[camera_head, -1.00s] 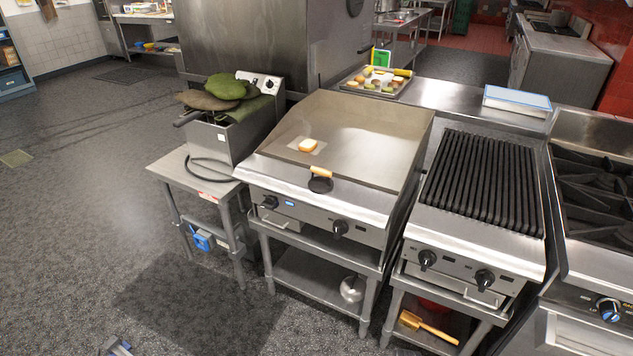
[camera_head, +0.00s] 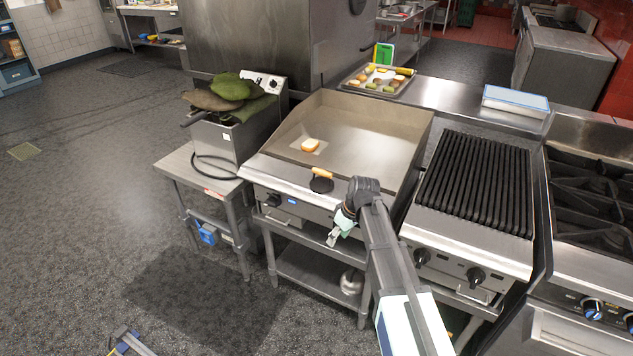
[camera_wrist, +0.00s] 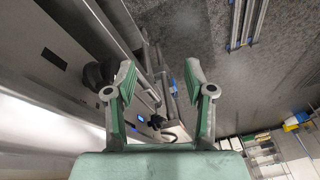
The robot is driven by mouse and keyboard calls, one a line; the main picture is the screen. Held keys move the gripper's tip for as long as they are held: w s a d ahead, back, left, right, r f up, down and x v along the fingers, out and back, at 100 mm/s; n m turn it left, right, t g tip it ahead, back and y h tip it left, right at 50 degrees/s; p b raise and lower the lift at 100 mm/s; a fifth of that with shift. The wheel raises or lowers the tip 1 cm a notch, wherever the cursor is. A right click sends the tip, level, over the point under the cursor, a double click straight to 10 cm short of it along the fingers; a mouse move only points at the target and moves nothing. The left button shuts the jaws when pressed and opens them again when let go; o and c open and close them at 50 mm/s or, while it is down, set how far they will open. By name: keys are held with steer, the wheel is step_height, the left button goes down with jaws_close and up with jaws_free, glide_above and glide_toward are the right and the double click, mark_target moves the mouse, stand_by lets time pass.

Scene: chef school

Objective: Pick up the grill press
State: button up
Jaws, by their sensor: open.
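The grill press (camera_head: 321,184) is a round black plate with a light wooden handle. It sits at the front edge of the flat griddle (camera_head: 365,125) in the head view. My gripper (camera_head: 334,238) is just in front of the griddle, to the right of the press and lower, apart from it. In the wrist view my gripper (camera_wrist: 160,75) has its two green-and-grey fingers spread, with nothing held between them. Dark shapes beside the left finger there are too unclear to name as the press.
A bun (camera_head: 311,146) lies on a paper square on the griddle. A fryer (camera_head: 233,135) piled with green and brown cloth-like items stands left. A ribbed grill (camera_head: 478,180) is right, and a food tray (camera_head: 378,82) is behind. The floor at front left is mostly clear.

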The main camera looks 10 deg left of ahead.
steer(key=w+a+r+n+t, duration=0.1)
steer(key=w+r, duration=0.3)
steer(key=r, duration=0.2)
steer(key=w+a+r+n, duration=0.1)
steer(key=w+a+r, duration=0.15)
steer(key=r, duration=0.45)
steer(key=n+t, duration=0.2)
glide_toward(323, 171)
steer(key=p+x, duration=0.3)
steer(key=x, duration=0.3)
steer(key=shift+w+r, duration=0.1)
steer(key=shift+w, duration=0.05)
steer(key=shift+p+x, duration=1.25)
steer(key=shift+x, duration=1.4)
jaws_close()
